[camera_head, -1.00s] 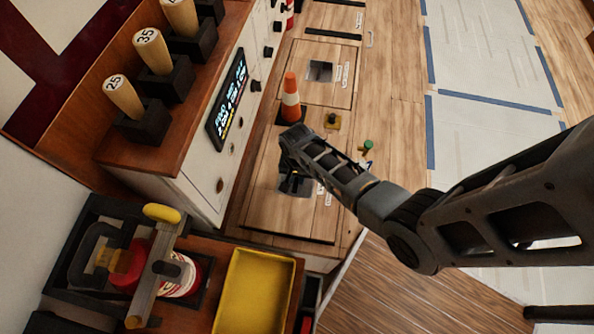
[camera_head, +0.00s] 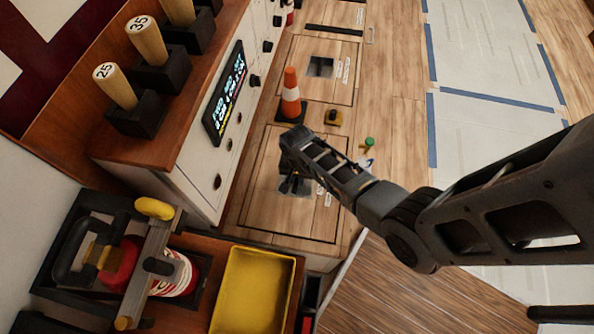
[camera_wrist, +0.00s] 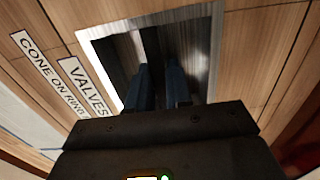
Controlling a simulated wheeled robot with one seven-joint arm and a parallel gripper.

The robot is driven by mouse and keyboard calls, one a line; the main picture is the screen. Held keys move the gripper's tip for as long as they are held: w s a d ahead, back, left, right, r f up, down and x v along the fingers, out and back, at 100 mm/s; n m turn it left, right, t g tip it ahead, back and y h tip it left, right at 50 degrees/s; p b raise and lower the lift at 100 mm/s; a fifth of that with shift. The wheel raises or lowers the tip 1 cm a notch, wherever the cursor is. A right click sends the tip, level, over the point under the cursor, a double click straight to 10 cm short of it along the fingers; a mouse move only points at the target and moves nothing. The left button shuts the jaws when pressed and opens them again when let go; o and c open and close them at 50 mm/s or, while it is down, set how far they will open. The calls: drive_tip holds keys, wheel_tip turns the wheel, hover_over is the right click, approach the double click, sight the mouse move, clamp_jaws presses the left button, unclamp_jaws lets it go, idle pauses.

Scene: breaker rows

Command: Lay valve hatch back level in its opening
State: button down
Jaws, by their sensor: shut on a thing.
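The valve hatch (camera_head: 285,213) is a square wooden panel in the wooden deck, with a metal-lined recess (camera_head: 299,188) in its middle. It looks about level in its opening, with a thin dark seam along its near edge. The wrist view shows the hatch's wood (camera_wrist: 255,60) close up, with a "VALVES" label (camera_wrist: 86,88) beside the recess. My gripper (camera_wrist: 158,82) reaches down into the recess, its blue-grey fingers shut on the dark grip bar (camera_wrist: 151,45). My gripper hides part of the hatch and its far corner in the head view.
A second hatch (camera_head: 318,88) lies farther back. A white cabinet (camera_head: 205,165) borders the left; a yellow tray (camera_head: 257,290) is in front.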

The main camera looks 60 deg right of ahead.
drive_tip(key=shift+w+f, duration=0.1)
drive_tip(key=shift+f, duration=0.05)
drive_tip(key=c, duration=1)
unclamp_jaws()
drive_tip(key=shift+o, duration=0.2)
drive_tip(key=shift+s+f, duration=0.1)
drive_tip(key=shift+s, duration=0.1)
drive_tip(key=shift+w+r+p, duration=0.1)
drive_tip(key=shift+r+p, duration=0.8)
drive_tip(key=shift+r, duration=3.1)
